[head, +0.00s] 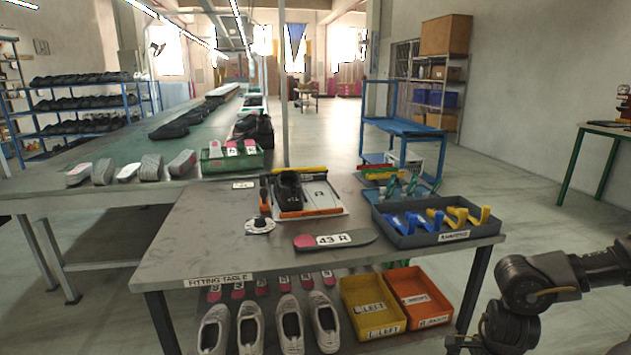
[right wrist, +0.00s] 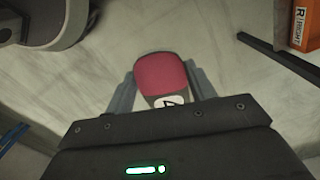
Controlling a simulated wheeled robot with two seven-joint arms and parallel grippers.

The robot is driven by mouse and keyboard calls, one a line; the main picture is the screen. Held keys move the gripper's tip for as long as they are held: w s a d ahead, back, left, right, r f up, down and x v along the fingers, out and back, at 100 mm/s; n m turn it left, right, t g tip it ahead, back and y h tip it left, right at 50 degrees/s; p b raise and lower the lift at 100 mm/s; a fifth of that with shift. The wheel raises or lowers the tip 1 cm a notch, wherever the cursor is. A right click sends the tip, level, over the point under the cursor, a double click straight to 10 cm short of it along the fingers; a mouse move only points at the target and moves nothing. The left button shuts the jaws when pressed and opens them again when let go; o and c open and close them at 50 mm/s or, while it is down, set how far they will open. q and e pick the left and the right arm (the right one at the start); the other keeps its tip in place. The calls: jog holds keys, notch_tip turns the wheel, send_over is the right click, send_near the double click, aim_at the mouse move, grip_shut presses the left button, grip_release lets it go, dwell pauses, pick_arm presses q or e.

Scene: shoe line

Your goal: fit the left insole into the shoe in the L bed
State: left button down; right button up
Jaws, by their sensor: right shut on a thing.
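My right gripper (right wrist: 162,88) is shut on an insole (right wrist: 160,70) with a pink end, held between its two fingers. Part of a white label with a digit shows near the fingers; its side letter is hidden. In the head view a black shoe (head: 288,188) sits in the left bed of the fitting fixture (head: 318,212) on the table. The right bed, marked R, looks empty. A grey insole labelled 43 R (head: 335,240) lies flat at the table's front. My left gripper is not in view.
A grey-blue tray (head: 408,236) of blue and yellow tools stands at the right of the fitting table (head: 190,240). Below are white shoes (head: 290,325), a yellow bin (head: 372,320) and an orange bin (head: 418,298). The table's left is clear.

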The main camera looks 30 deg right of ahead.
jog(key=w+a+f+n, duration=0.1)
jog(key=w+a+n, duration=0.3)
jog(key=a, duration=0.8)
jog(key=w+a+f+n, duration=0.1)
jog(key=w+a+n, duration=0.35)
jog(key=a, duration=0.75)
jog(key=w+a+r+n, duration=0.25)
jog(key=w+r, duration=0.35)
jog(key=r, duration=0.3)
jog(key=w+a+r+n, duration=0.2)
jog(key=w+r+n, duration=0.2)
jog(key=w+r, duration=0.4)
jog(key=s+a+r+n, duration=0.2)
jog(key=a+n, duration=0.3)
jog(key=a, duration=0.3)
jog(key=s+a+r+n, duration=0.2)
jog(key=s+a+n, duration=0.1)
jog(key=a+n, duration=0.2)
jog(key=a, duration=0.2)
jog(key=shift+a, duration=0.35)
